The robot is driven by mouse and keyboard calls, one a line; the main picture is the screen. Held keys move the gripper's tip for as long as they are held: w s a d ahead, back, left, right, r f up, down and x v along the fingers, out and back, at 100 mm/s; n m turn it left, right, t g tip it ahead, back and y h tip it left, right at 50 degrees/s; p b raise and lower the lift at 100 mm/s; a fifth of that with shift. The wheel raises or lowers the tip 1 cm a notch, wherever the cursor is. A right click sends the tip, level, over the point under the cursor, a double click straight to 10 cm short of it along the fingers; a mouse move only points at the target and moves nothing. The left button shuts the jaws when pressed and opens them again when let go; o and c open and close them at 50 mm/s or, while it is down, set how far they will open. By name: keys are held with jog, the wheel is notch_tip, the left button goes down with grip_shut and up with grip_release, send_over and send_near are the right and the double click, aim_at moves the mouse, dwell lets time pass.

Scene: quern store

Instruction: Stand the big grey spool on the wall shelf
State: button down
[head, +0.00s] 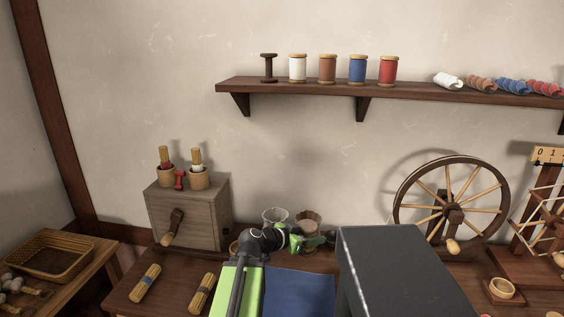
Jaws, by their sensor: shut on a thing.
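The wall shelf (310,91) runs along the wall from the middle to the right edge. My gripper (324,241) is low in the middle, over the back of the bench and well below the shelf. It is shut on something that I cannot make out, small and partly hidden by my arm. I cannot pick out a big grey spool for certain. On the shelf stand a bare dark spool (268,68), a white spool (298,68), a brown spool (327,69), a blue spool (357,69) and a red spool (388,71).
Yarn rolls (480,84) lie on the shelf's right part. Shelf room is free left of the dark spool and between the red spool and the rolls. A spinning wheel (451,198) stands right, a wooden box (188,211) left. A glass (275,215) and brown cup (308,220) are near my gripper.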

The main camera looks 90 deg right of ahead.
notch_tip(320, 180, up, 35)
jog(key=p, duration=3.4)
jog(key=shift+r, duration=0.2)
jog(key=shift+s, duration=0.1)
